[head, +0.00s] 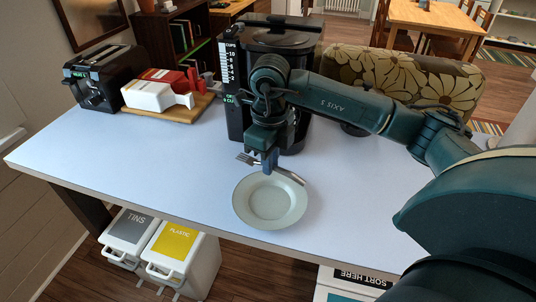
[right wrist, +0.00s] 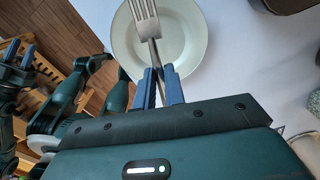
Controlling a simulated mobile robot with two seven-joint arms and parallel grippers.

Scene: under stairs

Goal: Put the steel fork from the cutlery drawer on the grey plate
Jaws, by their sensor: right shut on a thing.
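The steel fork (head: 248,160) is held in my right gripper (head: 269,168), above the far rim of the grey plate (head: 270,203). In the right wrist view the blue fingers of the right gripper (right wrist: 160,78) are shut on the fork's handle, and the fork's tines (right wrist: 146,18) point away over the round plate (right wrist: 185,35). The plate lies flat and empty on the pale worktop. My left gripper (right wrist: 19,50) shows at the left edge of the right wrist view, its two blue fingers apart. I cannot make out the cutlery drawer in the head view.
A black coffee machine (head: 285,50) stands behind the right gripper. A toaster (head: 100,75) and a wooden board (head: 165,108) with red and white items stand at the back left. The worktop (head: 150,160) left of the plate is clear. Bins (head: 165,250) stand below its front edge.

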